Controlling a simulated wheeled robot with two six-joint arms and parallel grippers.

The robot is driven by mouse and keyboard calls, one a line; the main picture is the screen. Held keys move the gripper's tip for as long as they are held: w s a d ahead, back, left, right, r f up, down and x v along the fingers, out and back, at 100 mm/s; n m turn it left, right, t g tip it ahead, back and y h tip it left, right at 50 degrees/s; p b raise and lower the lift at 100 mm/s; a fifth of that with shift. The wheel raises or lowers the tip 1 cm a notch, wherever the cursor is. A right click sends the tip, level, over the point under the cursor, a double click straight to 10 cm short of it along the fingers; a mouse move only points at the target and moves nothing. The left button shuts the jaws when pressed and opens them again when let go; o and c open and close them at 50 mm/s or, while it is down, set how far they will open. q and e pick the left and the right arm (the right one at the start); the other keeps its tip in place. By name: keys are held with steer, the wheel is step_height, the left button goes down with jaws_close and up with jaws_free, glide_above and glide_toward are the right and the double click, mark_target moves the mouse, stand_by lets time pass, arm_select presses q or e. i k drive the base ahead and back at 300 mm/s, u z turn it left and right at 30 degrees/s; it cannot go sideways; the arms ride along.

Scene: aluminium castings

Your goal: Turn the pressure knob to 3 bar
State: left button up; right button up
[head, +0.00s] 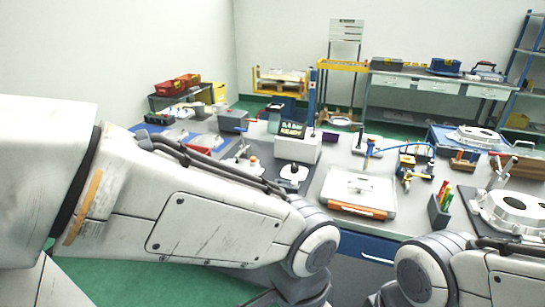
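A small assembly of brass-yellow and blue parts (408,165) stands on the grey workbench (330,165), right of centre, with a blue hose (390,148) running to it. It looks like the air pressure unit, but its knob and any scale are too small to read. My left arm crosses the lower left and middle of the head view, and my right arm shows at the lower right. Both grippers are outside the picture, so I cannot see what they hold.
A white and orange flat case (357,192) lies at the bench front. A dark cup of coloured pens (439,208) stands right of it. A white box with a screen (297,146) stands left. An aluminium casting (513,212) sits at the right. Little bench surface is clear.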

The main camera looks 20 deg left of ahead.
mark_target(295, 168)
steer(key=k, duration=0.65)
steer(key=u, duration=0.65)
steer(key=i, duration=0.5)
steer(key=u, duration=1.15)
steer(key=i, duration=1.4)
steer(key=z, duration=0.8)
steer(key=i, duration=0.55)
steer(key=z, duration=0.6)
